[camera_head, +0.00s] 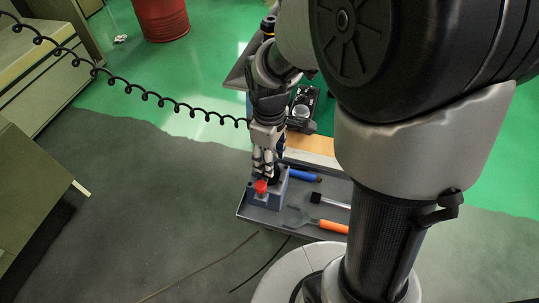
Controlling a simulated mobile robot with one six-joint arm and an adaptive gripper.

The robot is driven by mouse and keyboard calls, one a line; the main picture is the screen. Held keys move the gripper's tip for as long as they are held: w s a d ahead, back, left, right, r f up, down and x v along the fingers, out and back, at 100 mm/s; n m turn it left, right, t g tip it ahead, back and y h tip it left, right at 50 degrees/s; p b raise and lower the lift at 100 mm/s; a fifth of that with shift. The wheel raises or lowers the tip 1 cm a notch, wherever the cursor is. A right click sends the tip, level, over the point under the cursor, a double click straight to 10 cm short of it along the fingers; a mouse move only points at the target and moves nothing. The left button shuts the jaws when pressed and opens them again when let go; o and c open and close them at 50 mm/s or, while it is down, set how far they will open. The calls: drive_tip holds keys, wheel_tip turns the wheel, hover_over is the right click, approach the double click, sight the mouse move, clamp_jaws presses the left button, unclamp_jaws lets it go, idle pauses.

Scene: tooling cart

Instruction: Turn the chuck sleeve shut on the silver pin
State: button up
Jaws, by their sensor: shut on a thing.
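My gripper (266,168) points down over a blue-grey block (267,201) on the cart's tray. Its fingers are shut on a small dark part at the top of the block, which looks like the chuck sleeve (274,180). The fingers hide much of this part. A red knob (261,187) stands at the front of the block, just below the fingertips. I cannot make out the silver pin; it is too small or hidden behind the fingers.
The grey tray (285,228) also holds a blue-handled tool (305,176), a black-headed hammer (316,198) and an orange-handled tool (333,226). A black device (303,103) sits behind. A coiled black cable (165,100) hangs at left. A red drum (162,18) stands far back.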

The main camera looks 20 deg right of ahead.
drive_tip(key=c, duration=0.3)
drive_tip(key=shift+m, duration=0.4)
drive_tip(key=m+p, duration=0.1)
drive_tip(key=m, duration=0.2)
drive_tip(key=shift+a+r+m+p, duration=0.1)
drive_tip(key=shift+m+p, duration=0.25)
drive_tip(key=shift+m, duration=0.05)
drive_tip(key=shift+m+p, duration=0.55)
drive_tip(key=shift+m, duration=1.65)
drive_tip(key=o, duration=1)
drive_tip(key=shift+o, duration=0.2)
